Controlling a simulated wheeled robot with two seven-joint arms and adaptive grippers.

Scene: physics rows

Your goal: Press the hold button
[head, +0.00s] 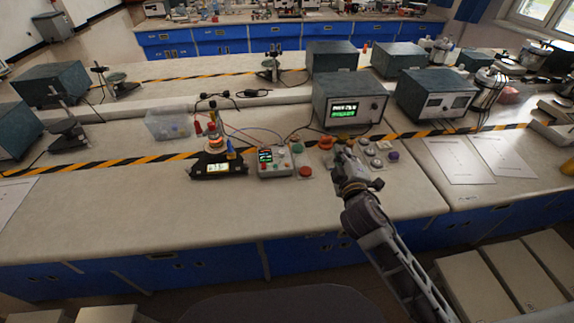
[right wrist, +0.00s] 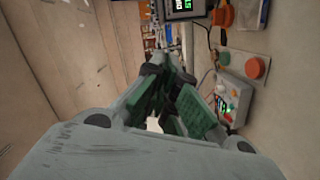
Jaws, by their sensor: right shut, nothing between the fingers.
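My right gripper (head: 345,160) is shut and empty over the bench, in front of the panel with grey knobs. Its dark green finger pads show in the right wrist view (right wrist: 170,103). A red round button (head: 305,171) on a pale plate lies just left of the gripper, apart from it; it also shows in the right wrist view (right wrist: 255,68). An orange round button (head: 326,143) sits behind and left of the gripper. A small control box (head: 273,160) with a lit screen and coloured buttons stands further left. I cannot read which button is labelled hold. My left gripper is out of view.
A grey instrument (head: 348,101) with a green display stands behind the gripper. A panel of grey knobs (head: 375,160) lies partly hidden beside the gripper. A black device with a glowing top (head: 216,165) stands left. The bench front (head: 130,215) is clear.

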